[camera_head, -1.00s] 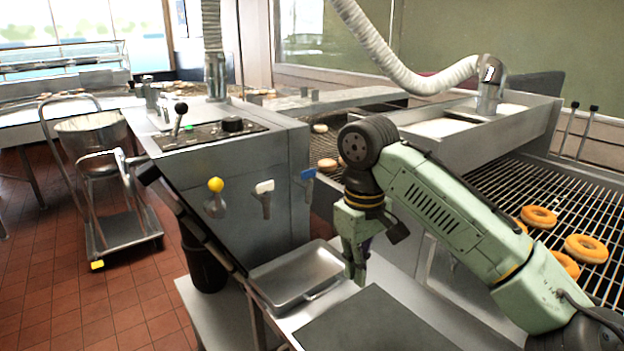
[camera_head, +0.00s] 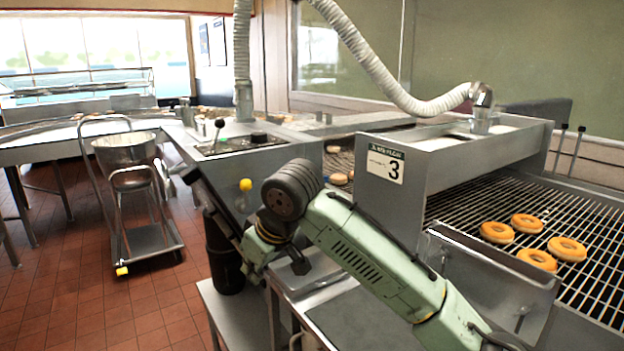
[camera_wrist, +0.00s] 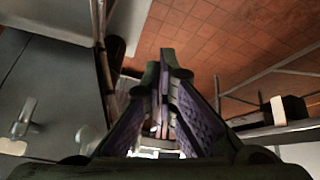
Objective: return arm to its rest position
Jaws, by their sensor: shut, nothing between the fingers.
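My gripper (camera_head: 252,268) is at the end of my pale green arm, low in front of the machine's left side in the head view. In the wrist view, the two purple-padded fingers of my gripper (camera_wrist: 165,75) lie together, with nothing seen between them. The fingers point over the red tiled floor (camera_wrist: 200,30). The arm stretches from the lower right, bent at the dark round joint.
The grey machine with its control panel (camera_head: 235,142) stands behind my arm. A steel tray (camera_head: 312,270) is partly hidden by the arm. Several doughnuts lie on the wire rack (camera_head: 480,195) at right. A cart (camera_head: 150,240) stands on open tiled floor at left.

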